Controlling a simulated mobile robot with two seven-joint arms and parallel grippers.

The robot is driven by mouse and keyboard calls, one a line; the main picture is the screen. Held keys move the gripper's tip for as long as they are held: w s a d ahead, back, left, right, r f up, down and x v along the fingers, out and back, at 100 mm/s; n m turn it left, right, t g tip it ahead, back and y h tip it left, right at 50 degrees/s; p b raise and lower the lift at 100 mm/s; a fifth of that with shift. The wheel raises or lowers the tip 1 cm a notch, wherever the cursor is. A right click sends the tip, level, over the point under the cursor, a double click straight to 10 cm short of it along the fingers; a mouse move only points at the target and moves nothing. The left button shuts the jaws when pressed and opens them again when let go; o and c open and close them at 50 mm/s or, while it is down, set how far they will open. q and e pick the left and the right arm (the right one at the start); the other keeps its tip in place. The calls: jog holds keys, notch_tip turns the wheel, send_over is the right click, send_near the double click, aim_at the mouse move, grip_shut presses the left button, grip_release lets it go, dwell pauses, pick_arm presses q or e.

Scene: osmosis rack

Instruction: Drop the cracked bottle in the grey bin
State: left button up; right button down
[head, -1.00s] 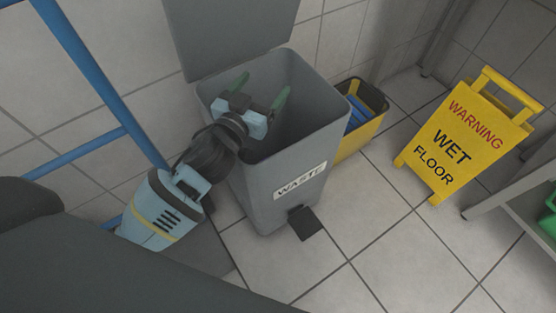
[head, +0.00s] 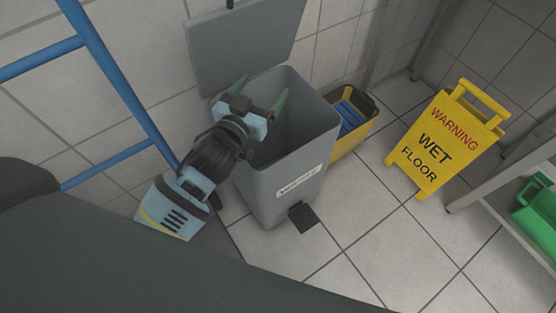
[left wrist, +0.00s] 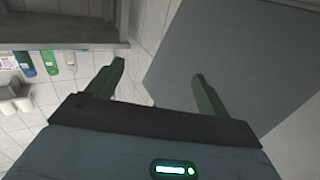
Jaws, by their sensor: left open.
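The grey bin (head: 282,192) with a white label stands on the tiled floor in the middle of the head view. Its lid (head: 245,48) is raised at the back. My left gripper (head: 260,93) is at the bin's open mouth, towards its left side. Its two green fingers are spread with nothing between them. In the left wrist view the open, empty gripper (left wrist: 158,71) shows beside a large plain grey panel. I see no cracked bottle in any view, and most of the bin's inside is hidden. My right gripper is not in view.
A yellow bucket (head: 350,141) with blue things in it stands right of the bin. A yellow wet floor sign (head: 436,148) stands farther right. A shelf with a green container (head: 540,208) is at the right edge. A blue frame (head: 115,82) rises at the left.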

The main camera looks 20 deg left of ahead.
pick_arm(q)
jog(key=s+a+r+n+y+p, duration=0.1)
jog(key=s+r+p, duration=1.6)
jog(key=p, duration=0.2)
jog(key=shift+a+y, duration=0.2)
jog(key=shift+y, duration=0.1)
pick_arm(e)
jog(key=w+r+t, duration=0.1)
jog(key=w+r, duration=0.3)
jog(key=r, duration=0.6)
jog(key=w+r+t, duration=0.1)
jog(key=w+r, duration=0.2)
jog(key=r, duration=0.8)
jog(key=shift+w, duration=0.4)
pick_arm(q)
jog(key=shift+s, duration=0.1)
